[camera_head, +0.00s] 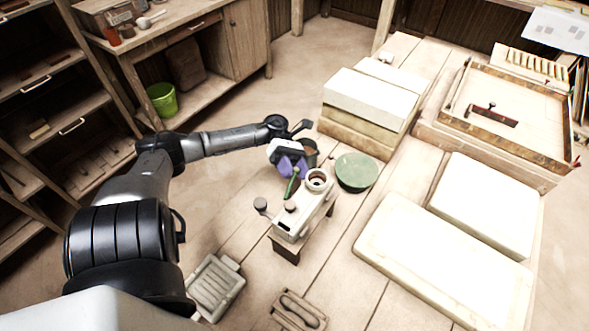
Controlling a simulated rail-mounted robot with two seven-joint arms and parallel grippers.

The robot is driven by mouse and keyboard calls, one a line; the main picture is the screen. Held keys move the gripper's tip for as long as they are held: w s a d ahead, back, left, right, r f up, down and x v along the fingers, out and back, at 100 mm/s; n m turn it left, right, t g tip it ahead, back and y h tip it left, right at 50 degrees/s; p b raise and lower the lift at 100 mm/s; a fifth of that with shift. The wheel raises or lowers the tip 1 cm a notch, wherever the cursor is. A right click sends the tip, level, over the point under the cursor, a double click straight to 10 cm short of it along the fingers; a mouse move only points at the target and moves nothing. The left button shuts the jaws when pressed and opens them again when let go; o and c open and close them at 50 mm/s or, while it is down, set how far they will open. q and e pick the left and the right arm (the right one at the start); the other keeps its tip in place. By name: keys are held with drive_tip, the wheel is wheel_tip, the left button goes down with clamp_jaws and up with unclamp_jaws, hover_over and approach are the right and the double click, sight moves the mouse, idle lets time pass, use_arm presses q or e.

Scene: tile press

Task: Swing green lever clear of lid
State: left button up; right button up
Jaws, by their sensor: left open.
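The tile press (300,213) is a pale block on a small stand in the middle of the view. A round ring-shaped part (316,181) sits on its top. The green lever (292,184) rises at the press's left side, tilted. My left gripper (290,170) is over the upper end of the lever, with its purple fingers open around or just beside it; I cannot tell whether they touch. The gripper partly hides the lever's top. I cannot clearly make out the lid. My right gripper is not in view.
A green bowl (356,172) stands right behind the press, and a brown pot (310,153) is close to the gripper. White slabs (443,262) lie at the right. The bench before the press is mostly clear.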

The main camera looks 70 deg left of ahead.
use_arm(q)
drive_tip(key=a, duration=0.7)
drive_tip(key=shift+a+b, duration=0.3)
drive_tip(key=shift+b, duration=0.1)
